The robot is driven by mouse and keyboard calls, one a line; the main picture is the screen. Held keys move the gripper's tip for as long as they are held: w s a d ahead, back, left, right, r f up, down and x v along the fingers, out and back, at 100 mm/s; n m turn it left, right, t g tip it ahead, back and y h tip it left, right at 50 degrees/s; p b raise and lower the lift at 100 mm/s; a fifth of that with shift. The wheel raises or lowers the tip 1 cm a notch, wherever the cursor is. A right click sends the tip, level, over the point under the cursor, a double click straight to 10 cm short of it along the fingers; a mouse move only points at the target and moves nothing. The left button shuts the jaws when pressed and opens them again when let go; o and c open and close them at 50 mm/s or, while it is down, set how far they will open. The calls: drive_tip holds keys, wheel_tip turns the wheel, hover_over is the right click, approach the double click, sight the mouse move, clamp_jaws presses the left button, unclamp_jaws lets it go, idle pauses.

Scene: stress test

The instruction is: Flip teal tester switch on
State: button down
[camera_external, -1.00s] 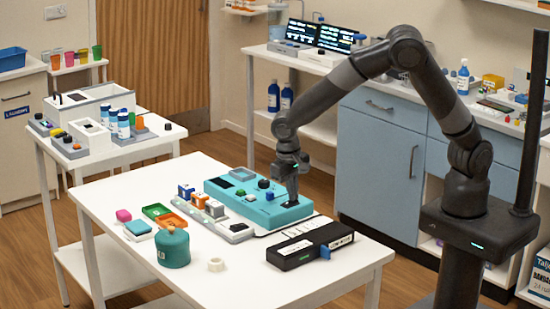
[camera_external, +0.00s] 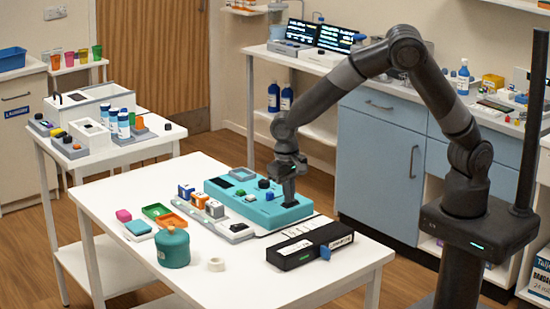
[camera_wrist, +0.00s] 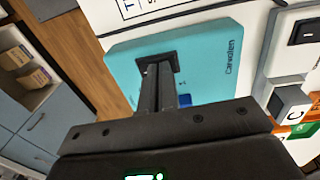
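The teal tester (camera_external: 280,217) lies on the white table, with a dark screen and several knobs or buttons on its top. My gripper (camera_external: 289,201) points straight down onto the right end of its top face. In the wrist view, the teal case (camera_wrist: 212,50) fills the middle, and my fingers (camera_wrist: 158,68) are together. Their tips are over a dark square part, probably the switch, which they partly hide. I cannot tell its on or off position, nor whether the tips press it. Nothing shows between the fingers.
A black box (camera_external: 300,252) with a blue part lies in front of the tester. A grey strip (camera_external: 228,231) with small coloured blocks runs along its left side. A teal canister (camera_external: 173,249) and white tape roll (camera_external: 216,265) stand nearer the front.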

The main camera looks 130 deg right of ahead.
wheel_tip(320, 180, up, 14)
drive_tip(key=w, duration=0.1)
idle(0.5)
drive_tip(key=shift+w, duration=0.1)
drive_tip(key=shift+s+d+g, duration=0.15)
drive_tip(key=shift+s+g, duration=0.1)
drive_tip(key=shift+g, duration=0.05)
idle(0.3)
drive_tip(key=f, duration=0.4)
drive_tip(key=s+f, duration=0.1)
drive_tip(key=f, duration=0.4)
drive_tip(key=s+f, duration=0.1)
drive_tip(key=f, duration=0.3)
drive_tip(key=shift+f, duration=0.4)
